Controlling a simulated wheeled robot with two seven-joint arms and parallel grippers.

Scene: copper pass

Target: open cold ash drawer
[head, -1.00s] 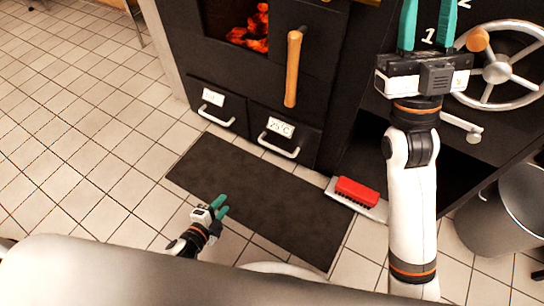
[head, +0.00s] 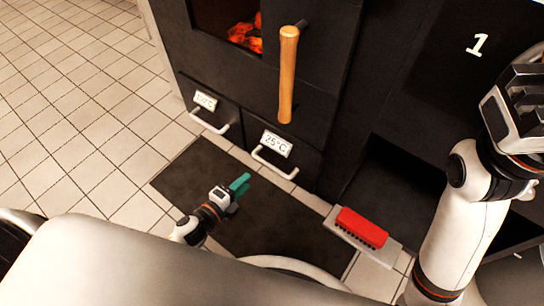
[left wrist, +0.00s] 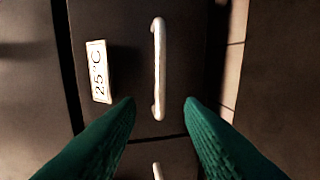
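Two black ash drawers sit side by side low in the stove front. The right one (head: 283,168) has a white label (head: 277,144) reading 25°C and a pale bar handle (head: 274,167). The left one has a label (head: 205,101) too small to read surely, and its own handle (head: 208,124). Both look shut. My left gripper (head: 241,185), with green fingers, is short of the 25°C drawer. In the left wrist view its fingers (left wrist: 158,103) are open and empty, with the 25°C handle (left wrist: 159,68) ahead between them. My right gripper's body (head: 520,105) shows; its fingers do not.
A dark mat (head: 260,220) lies before the drawers. A wooden handle (head: 288,75) hangs above them, beside glowing coals (head: 245,31). A red brush (head: 361,227) rests on a grey pan (head: 390,247) to the right. Tiled floor at left is clear.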

